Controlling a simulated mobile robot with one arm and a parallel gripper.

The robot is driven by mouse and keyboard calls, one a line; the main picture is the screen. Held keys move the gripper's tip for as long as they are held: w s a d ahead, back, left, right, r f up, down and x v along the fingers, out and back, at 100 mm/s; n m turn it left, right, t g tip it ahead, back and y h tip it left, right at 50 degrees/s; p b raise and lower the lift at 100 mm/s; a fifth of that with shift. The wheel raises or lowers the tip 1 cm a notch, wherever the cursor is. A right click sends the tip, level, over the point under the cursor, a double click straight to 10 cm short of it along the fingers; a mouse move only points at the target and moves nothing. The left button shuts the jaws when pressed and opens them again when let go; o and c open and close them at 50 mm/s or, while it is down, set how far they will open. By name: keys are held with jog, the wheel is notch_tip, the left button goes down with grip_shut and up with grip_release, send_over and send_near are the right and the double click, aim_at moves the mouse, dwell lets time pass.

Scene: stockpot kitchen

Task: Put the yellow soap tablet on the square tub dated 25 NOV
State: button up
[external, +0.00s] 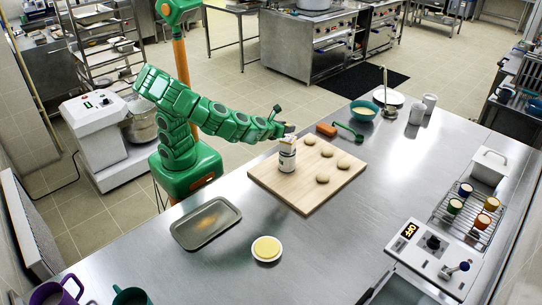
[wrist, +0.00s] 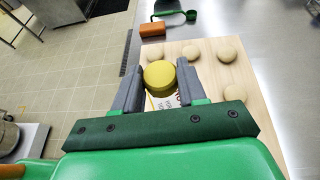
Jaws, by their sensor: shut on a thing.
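My gripper (wrist: 160,84) is shut on a round yellow thing (wrist: 160,76), with one finger on each side of it. A white surface with partly hidden print (wrist: 163,101) shows just below it. In the external view my gripper (external: 289,131) is at the top of a white container with a dark band (external: 287,157), standing upright on the wooden board. I cannot tell whether the yellow thing is its cap or separate. No square tub dated 25 NOV can be made out.
The wooden board (external: 310,202) carries several pale dough rounds (external: 323,178). An orange block (external: 326,129) and a green spoon (external: 352,134) lie behind it. A metal tray (external: 206,222) is at front left. A rack of cups (external: 467,212) is at right.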

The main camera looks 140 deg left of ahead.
aim_at(286, 140)
jog(key=shift+w+a+f, duration=0.1)
jog(key=shift+w+f, duration=0.15)
jog(key=shift+f, duration=1.55)
jog(key=shift+f, duration=0.15)
jog(key=o, duration=1)
jog(key=shift+r, duration=0.2)
jog(key=v, duration=1.2)
jog(key=shift+s, duration=0.1)
